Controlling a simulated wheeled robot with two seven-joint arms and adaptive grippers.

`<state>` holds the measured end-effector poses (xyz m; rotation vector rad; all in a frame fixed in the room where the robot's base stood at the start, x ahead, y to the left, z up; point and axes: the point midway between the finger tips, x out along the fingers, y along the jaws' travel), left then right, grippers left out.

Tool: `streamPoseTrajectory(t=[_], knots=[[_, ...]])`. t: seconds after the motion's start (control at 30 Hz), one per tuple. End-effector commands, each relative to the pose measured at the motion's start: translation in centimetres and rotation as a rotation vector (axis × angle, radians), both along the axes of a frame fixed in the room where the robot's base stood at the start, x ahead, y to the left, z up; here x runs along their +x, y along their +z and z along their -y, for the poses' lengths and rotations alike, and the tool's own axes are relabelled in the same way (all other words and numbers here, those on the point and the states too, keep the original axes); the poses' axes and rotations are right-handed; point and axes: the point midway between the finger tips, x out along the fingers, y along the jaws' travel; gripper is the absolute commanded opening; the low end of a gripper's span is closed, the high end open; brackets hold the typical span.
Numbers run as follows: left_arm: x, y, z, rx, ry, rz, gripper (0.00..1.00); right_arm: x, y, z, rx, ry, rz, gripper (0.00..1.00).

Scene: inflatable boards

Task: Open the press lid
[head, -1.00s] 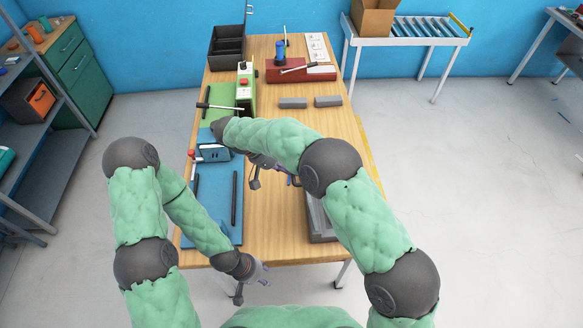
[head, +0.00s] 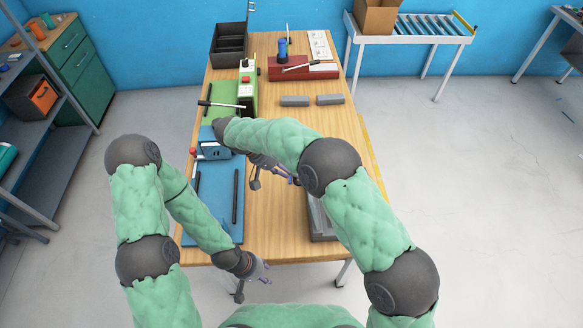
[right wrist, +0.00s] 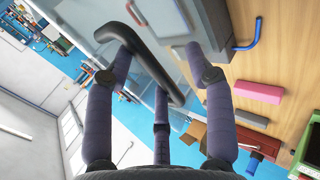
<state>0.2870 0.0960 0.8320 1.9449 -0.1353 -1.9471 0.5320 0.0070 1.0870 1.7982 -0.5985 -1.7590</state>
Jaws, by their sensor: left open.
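In the right wrist view, a thick black bar handle (right wrist: 150,62) runs diagonally on a clear panel, which looks like the press lid (right wrist: 158,20). A grey box body (right wrist: 207,22) stands beside it. My right gripper (right wrist: 160,62) has its fingers spread around the handle, one fingertip overlapping it in the picture; contact is unclear. A grey machine part (head: 321,222) shows beside that arm; the rest is covered. My left gripper (head: 262,271) is open and empty near the table's front edge.
A blue board (head: 215,225) with black bars lies on the table's left. A green fixture (head: 247,90) with a lever, grey blocks (head: 295,101), a red fixture (head: 300,68) and a black bin (head: 229,42) stand farther back.

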Motion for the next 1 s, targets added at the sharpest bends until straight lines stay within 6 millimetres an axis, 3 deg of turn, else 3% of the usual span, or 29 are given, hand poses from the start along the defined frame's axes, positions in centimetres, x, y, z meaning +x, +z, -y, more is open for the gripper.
streamPoseTrajectory(t=[0.3, 0.6, 1.0], knots=[[0.0, 0.0, 0.0, 0.000, 0.000, 0.000, 0.44, -0.2, 4.2, -4.0, 0.009, 0.009, 0.005, 0.46], [0.0, 0.0, 0.0, 0.000, 0.000, 0.000, 0.44, -0.3, 7.9, -6.8, 0.006, 0.005, 0.005, 0.46], [0.0, 0.0, 0.0, 0.000, 0.000, 0.000, 0.44, -0.4, 8.9, -7.4, 0.004, 0.003, 0.004, 0.46]])
